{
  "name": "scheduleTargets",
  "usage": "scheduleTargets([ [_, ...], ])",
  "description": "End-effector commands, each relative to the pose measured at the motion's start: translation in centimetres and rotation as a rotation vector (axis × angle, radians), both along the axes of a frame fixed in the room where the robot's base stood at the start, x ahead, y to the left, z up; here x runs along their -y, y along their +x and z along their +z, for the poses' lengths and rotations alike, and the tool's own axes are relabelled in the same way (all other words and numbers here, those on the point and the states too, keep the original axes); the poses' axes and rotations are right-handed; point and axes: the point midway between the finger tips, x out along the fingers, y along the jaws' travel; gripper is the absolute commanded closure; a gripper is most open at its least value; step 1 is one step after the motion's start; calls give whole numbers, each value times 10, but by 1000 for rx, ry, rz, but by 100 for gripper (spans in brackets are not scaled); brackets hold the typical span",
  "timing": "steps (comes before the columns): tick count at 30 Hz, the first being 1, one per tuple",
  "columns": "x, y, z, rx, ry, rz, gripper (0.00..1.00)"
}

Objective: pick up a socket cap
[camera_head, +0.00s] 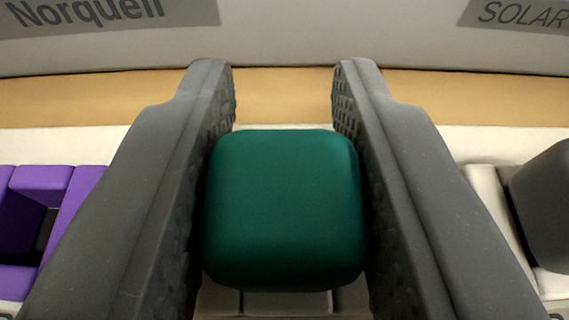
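A dark green block with rounded edges, which looks like a socket cap (284,208), fills the middle of the head view. My gripper (284,100) has one dark grey textured finger on each side of it. The cap's left and right sides meet the inner pads or lie very close to them. I cannot tell whether the fingers press on it. The underside of the cap is hidden; pale surface shows just below it.
A purple frame with a dark opening (40,222) is at the left. A dark grey rounded block (545,205) sits on a pale mount at the right. Behind are a tan strip (284,95) and a grey wall with "Norquell" (85,14) and "SOLAR" (520,14) labels.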

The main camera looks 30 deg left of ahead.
Motion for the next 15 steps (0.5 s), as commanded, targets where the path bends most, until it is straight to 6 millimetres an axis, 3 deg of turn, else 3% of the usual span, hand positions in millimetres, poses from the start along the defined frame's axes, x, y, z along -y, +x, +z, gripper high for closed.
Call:
scheduleTargets([
  [15, 0, 0, 7, 1, -1, 0, 95],
])
